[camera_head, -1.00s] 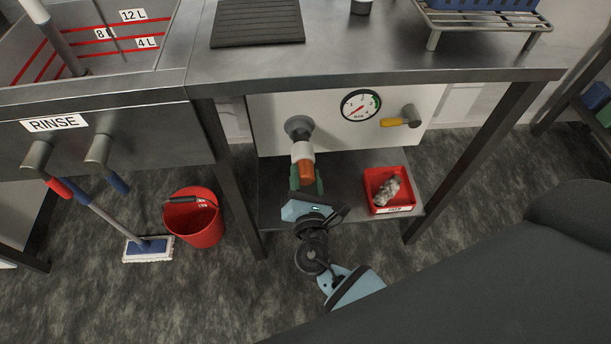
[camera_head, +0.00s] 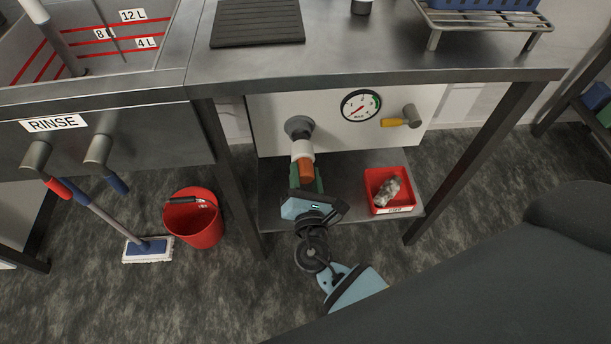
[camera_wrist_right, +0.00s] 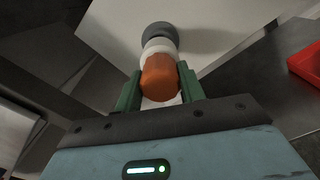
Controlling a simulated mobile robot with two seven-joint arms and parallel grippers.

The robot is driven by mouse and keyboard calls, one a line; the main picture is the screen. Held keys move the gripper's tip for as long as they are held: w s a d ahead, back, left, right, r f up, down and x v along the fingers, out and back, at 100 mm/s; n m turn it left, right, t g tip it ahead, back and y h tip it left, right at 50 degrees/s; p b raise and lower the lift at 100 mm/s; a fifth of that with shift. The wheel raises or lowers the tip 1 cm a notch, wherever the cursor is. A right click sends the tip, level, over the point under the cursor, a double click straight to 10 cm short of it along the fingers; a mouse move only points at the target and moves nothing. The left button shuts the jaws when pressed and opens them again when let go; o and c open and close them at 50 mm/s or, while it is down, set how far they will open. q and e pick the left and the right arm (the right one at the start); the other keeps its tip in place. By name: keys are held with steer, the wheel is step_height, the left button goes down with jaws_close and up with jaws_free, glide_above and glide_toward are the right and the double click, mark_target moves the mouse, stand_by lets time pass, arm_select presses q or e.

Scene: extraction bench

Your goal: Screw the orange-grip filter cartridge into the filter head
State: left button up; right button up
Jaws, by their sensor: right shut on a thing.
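The filter cartridge has a white body (camera_head: 303,149) and an orange grip (camera_head: 306,169). It stands in line with the grey filter head (camera_head: 299,127) on the white panel under the bench, its white end against or inside the head; how deep it sits I cannot tell. My right gripper (camera_head: 306,182) has its green fingers on both sides of the orange grip, shut on it. In the right wrist view the fingers flank the orange grip (camera_wrist_right: 160,78), with the white body and the grey filter head (camera_wrist_right: 159,32) beyond. My left gripper is not in view.
A pressure gauge (camera_head: 361,105) and a yellow-handled valve (camera_head: 395,122) are right of the filter head. A red tray (camera_head: 409,199) holding a greyish-white object (camera_head: 388,190) sits on the lower shelf (camera_head: 346,164). A bench leg (camera_head: 229,180) and a red bucket (camera_head: 193,234) are at left.

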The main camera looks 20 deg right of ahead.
mark_target(304, 165)
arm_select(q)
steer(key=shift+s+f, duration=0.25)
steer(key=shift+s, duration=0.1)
arm_select(e)
steer(key=shift+x, duration=0.85)
arm_select(q)
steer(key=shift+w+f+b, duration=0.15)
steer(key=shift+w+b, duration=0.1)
steer(key=shift+b, duration=0.1)
arm_select(e)
steer(key=shift+w+d, duration=0.2)
steer(key=shift+w, duration=0.45)
steer(key=m+b, duration=0.4)
steer(key=m, duration=0.1)
steer(key=m+b, duration=0.2)
steer(key=shift+f, duration=0.3)
steer(key=shift+m+b, duration=0.55)
steer(key=shift+m, duration=0.15)
steer(key=shift+r+m, duration=0.3)
steer(key=shift+m, duration=0.1)
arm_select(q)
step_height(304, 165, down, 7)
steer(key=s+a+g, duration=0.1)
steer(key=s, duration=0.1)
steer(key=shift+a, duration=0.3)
